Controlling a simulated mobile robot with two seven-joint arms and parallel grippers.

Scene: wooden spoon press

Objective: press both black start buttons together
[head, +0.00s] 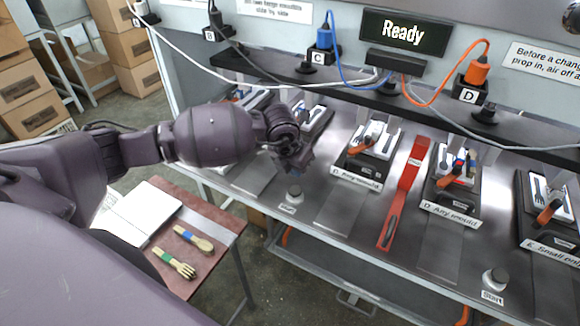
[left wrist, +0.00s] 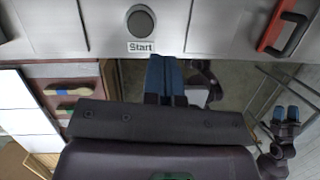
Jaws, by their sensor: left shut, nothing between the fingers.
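One start button (head: 294,193), a dark round cap in a light collar, stands on the bench's front strip near the middle. The other start button (head: 497,278) stands far to the right along the same strip. The left wrist view shows one dark button (left wrist: 140,22) above a "Start" label. My left gripper reaches over the bench just behind the nearer button in the head view; its fingertips are hard to make out there. In the left wrist view its blue fingers (left wrist: 165,68) are together and empty, apart from the button. A second blue-tipped gripper, seemingly my right (left wrist: 286,114), shows small at the right.
A red bar (head: 408,178) with a handle lies between the moulds. Black moulds (head: 447,205) stand along the bench under a "Ready" display (head: 404,32). Several plugs and cables hang behind. A red-topped side table (head: 215,229) holds wooden cutlery and white paper.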

